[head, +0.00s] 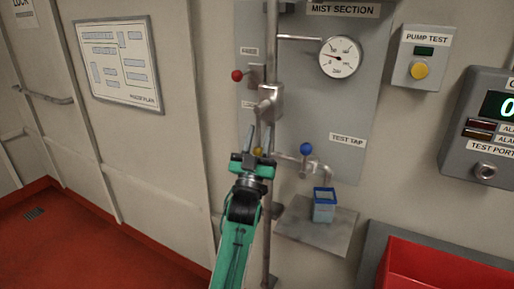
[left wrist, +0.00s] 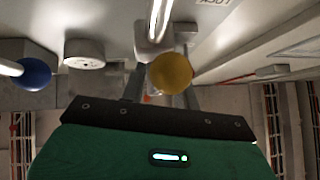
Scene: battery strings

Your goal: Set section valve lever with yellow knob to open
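The yellow knob (head: 258,152) of the section valve lever shows low at the vertical pipe, just behind my left gripper (head: 257,138), partly hidden by it. In the left wrist view the yellow knob (left wrist: 170,73) is large and overlaps the right finger of my left gripper (left wrist: 158,88). The two fingers are apart, pointing up at the pipe, with no clear grip on the knob. The grey valve body (head: 270,103) sits on the pipe above the fingertips. Most of the lever's arm is hidden, so its angle is unclear. My right gripper is not in view.
A red-knobbed lever (head: 237,76) is up left of the pipe. A blue-knobbed test tap (head: 306,149) is close on the right, above a blue-rimmed container (head: 324,205) on a shelf (head: 313,232). A gauge (head: 340,57) is higher up. A red bin (head: 440,270) stands lower right.

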